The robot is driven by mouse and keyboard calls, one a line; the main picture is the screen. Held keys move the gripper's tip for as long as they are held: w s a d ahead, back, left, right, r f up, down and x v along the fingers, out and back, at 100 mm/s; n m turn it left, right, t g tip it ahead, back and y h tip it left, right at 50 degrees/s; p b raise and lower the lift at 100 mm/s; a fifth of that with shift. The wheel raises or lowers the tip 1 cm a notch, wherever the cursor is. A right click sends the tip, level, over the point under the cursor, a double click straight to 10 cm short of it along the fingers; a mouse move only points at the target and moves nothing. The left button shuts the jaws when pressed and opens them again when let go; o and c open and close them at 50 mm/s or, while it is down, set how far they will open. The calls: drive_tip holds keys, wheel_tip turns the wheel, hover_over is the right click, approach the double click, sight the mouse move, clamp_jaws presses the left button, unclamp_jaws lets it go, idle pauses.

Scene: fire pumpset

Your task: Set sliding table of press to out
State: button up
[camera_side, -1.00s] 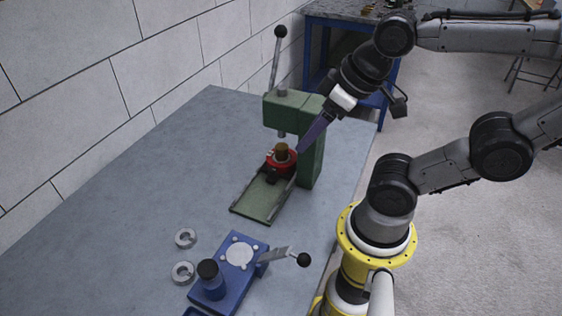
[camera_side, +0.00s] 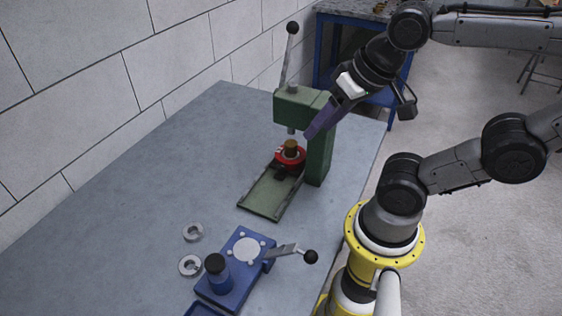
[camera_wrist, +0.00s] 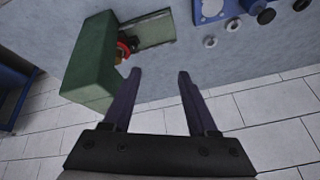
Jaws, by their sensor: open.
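The green press (camera_side: 321,150) stands on the grey table, with its lever (camera_side: 289,55) raised. Its sliding table, a red holder (camera_side: 290,155) carrying a brass-coloured cylinder (camera_side: 291,146), sits under the press ram at the back end of the green rail base (camera_side: 268,195). My gripper (camera_side: 312,132) is beside the upper part of the press column, above and apart from the red holder. In the wrist view my gripper (camera_wrist: 160,75) has its two fingers spread with nothing between them. The red holder (camera_wrist: 123,50) shows there partly hidden by the green press body (camera_wrist: 95,60).
A blue fixture (camera_side: 235,268) with a black-knobbed lever (camera_side: 310,256) stands at the table's front. Two grey rings (camera_side: 192,232) lie left of it. The front part of the rail is bare. A block wall (camera_side: 150,70) runs along the left. A blue-framed workbench (camera_side: 345,35) stands behind.

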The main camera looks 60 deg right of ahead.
drive_tip(key=w+d+r+m+g+h, duration=0.15)
drive_tip(key=w+m, duration=0.25)
drive_tip(key=m, duration=0.5)
drive_tip(key=m+g+h, duration=0.2)
drive_tip(key=m+g, duration=0.3)
drive_tip(key=m, duration=0.5)
hover_over(280, 166)
drive_tip(key=w+a, duration=0.1)
drive_tip(key=a, duration=0.4)
wheel_tip(280, 166, down, 7)
drive_tip(key=shift+n+g, duration=0.35)
drive_tip(key=shift+n, duration=0.05)
drive_tip(key=x, duration=0.6)
drive_tip(key=w+x, duration=0.1)
drive_tip(key=x, duration=0.4)
drive_tip(key=a+x, duration=0.1)
drive_tip(key=x, duration=0.5)
drive_tip(key=shift+w+f, duration=0.25)
drive_tip(key=shift+f, duration=0.35)
drive_tip(key=shift+c, duration=0.3)
clamp_jaws()
